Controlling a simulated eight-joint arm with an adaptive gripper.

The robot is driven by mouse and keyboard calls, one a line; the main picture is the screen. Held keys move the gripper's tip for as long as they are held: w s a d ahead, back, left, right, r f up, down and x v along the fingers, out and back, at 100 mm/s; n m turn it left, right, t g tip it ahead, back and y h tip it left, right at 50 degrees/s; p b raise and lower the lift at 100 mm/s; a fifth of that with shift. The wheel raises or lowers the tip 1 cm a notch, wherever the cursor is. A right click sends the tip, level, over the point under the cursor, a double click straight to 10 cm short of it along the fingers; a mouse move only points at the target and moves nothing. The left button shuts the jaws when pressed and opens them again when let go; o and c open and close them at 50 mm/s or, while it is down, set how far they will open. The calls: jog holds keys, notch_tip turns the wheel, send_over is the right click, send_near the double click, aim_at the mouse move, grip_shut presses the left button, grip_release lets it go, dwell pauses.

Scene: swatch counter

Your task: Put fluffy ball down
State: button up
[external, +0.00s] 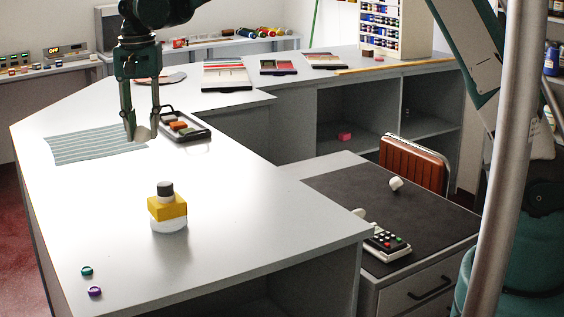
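My gripper (142,128) points down over the light counter (250,215), close to the striped sheet and the dark tray. Its two dark green fingers stand somewhat apart. A small pale beige patch (141,134) shows between the fingertips. It may be the fluffy ball or part of the fingers; I cannot tell which. I also cannot tell whether the fingertips touch the counter. No other thing in view is clearly a fluffy ball.
A striped sheet (92,144) lies left of my gripper. A dark tray (190,134) with coloured pieces is just right. A stack with a yellow block (167,208) stands mid-counter. Green (87,271) and purple (94,291) pieces lie at the front. The counter's right front is clear.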

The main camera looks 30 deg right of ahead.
jog(key=s+a+n+p, duration=0.1)
jog(key=s+a, duration=0.3)
jog(key=a, duration=0.5)
jog(key=s+a+n+p, duration=0.15)
jog(key=s+a, duration=0.25)
jog(key=a, duration=0.5)
jog(key=shift+s+a+f, duration=0.1)
jog(key=shift+s+f, duration=0.05)
jog(key=shift+f, duration=0.8)
jog(key=shift+s+a+f, duration=0.1)
jog(key=shift+s+f, duration=0.05)
jog(key=shift+f, duration=0.8)
jog(key=shift+s+a+f, duration=0.1)
jog(key=shift+s+f, duration=0.05)
jog(key=shift+f, duration=0.8)
jog(key=shift+f, duration=0.1)
jog(key=shift+f, duration=3.05)
jog(key=shift+f, duration=0.15)
jog(key=shift+f+p, duration=0.35)
jog(key=shift+f, duration=1.4)
jog(key=shift+f, duration=0.15)
